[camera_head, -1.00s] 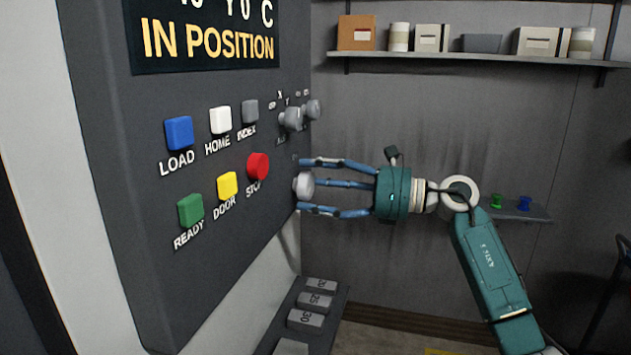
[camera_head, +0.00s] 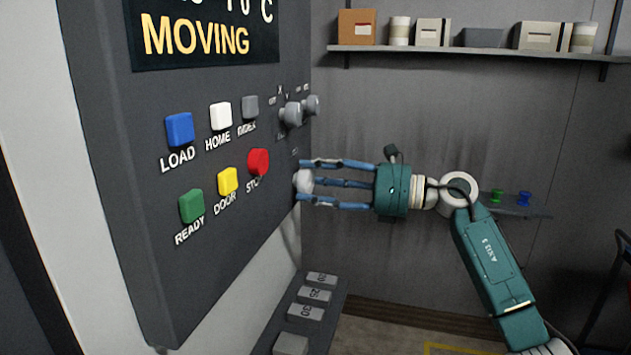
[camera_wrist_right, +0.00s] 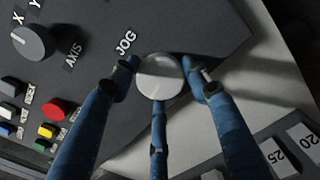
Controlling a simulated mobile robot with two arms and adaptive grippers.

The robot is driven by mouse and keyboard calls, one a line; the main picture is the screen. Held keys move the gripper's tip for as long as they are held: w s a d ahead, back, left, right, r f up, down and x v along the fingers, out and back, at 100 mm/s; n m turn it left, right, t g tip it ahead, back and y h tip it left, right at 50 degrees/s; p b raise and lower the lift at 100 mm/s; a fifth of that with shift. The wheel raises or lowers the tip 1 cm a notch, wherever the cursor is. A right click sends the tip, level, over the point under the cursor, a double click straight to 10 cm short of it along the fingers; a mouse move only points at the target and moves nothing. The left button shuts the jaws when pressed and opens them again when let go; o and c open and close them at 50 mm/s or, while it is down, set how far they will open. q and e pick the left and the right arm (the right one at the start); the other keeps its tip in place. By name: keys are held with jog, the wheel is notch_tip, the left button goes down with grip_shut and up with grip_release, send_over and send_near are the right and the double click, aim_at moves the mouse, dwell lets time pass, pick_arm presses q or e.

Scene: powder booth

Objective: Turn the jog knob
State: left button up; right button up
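The jog knob (camera_head: 303,182) is a pale round knob low on the right side of the grey control panel. In the right wrist view it shows as a light grey disc (camera_wrist_right: 159,76) beside the JOG label. My right gripper (camera_head: 308,181) has its three blue fingers around the knob, with the fingertips against its rim. The right wrist view shows the fingertips (camera_wrist_right: 160,85) at both sides and below the knob. The panel display (camera_head: 200,40) reads MOVING in yellow. My left gripper is not in view.
Two grey knobs (camera_head: 291,114) sit above on the panel; an axis knob (camera_wrist_right: 33,42) shows in the wrist view. The red stop button (camera_head: 258,162) and several coloured buttons are left of the gripper. A ledge with numbered blocks (camera_head: 306,313) juts out below.

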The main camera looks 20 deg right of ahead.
jog(key=o, duration=0.4)
jog(key=shift+w+d+r, duration=0.1)
jog(key=shift+r, duration=0.35)
jog(key=shift+f, duration=0.15)
jog(key=shift+d+f, duration=0.1)
jog(key=shift+d, duration=0.05)
jog(key=v, duration=1.1)
jog(key=shift+s+d, duration=0.25)
jog(key=shift+s, duration=0.05)
